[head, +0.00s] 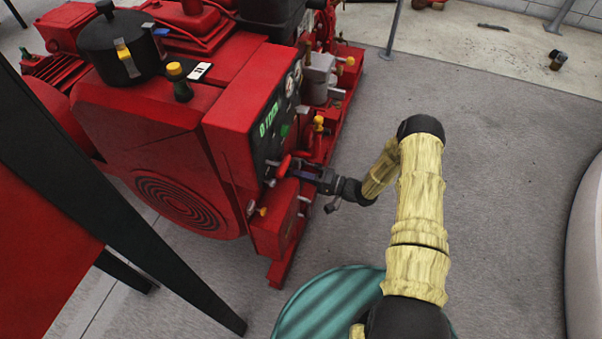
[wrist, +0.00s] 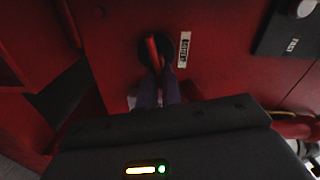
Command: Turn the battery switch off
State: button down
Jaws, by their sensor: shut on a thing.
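The battery switch is a red handle (wrist: 152,47) on a dark round base in the red panel, with a small white label (wrist: 184,50) to its right in the wrist view. In the head view the red handle (head: 284,166) shows at the lower part of the pump's panel. My gripper (head: 298,172) reaches it from the right. In the wrist view my gripper (wrist: 157,80) has its two fingers closed on the red handle. The finger ends hide the lower part of the handle.
The red pumpset (head: 150,110) fills the left, with a dark gauge panel (head: 275,125) above the switch and a red box (head: 275,220) below. A dark post (head: 100,200) crosses the left foreground. Grey floor on the right is mostly clear.

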jog(key=shift+w+d+f+m, duration=0.1)
jog(key=shift+f+m, duration=0.05)
jog(key=shift+m, duration=0.55)
jog(key=shift+d+f+m, duration=0.1)
jog(key=shift+m, duration=0.6)
jog(key=c, duration=1.6)
grip_release()
jog(key=shift+a, duration=0.1)
jog(key=p+v, duration=0.5)
jog(key=v, duration=1.2)
jog(key=shift+d, duration=0.2)
